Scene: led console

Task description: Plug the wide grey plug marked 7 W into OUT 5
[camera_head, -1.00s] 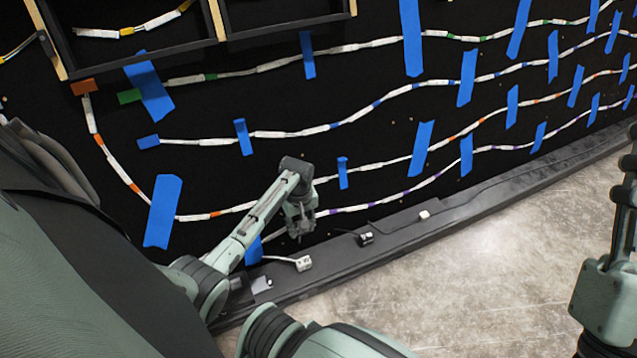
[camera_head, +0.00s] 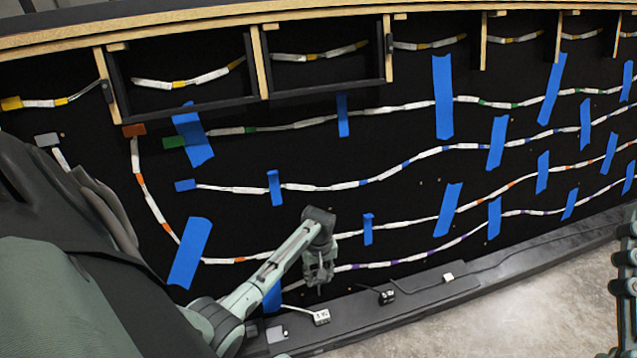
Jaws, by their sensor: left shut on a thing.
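My left gripper (camera_head: 318,278) hangs in front of the lower wall, just above the dark ledge, pointing down. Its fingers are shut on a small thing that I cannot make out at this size. A small pale plug with dark lettering (camera_head: 321,316) is on the ledge just below the gripper, with a pale lead running left. A black plug with a pale label (camera_head: 386,297) and a small pale block (camera_head: 448,277) are further right along the ledge. I cannot read a 7 W mark or an OUT 5 label. My right arm shows at the right edge, its gripper outside the picture.
The black wall carries light strips held by blue tape (camera_head: 443,97). Coloured end pieces, including a grey one (camera_head: 47,140), are at the left. Wooden-edged bays (camera_head: 258,62) run along the top. The dark ledge (camera_head: 415,300) borders the open concrete floor (camera_head: 535,290).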

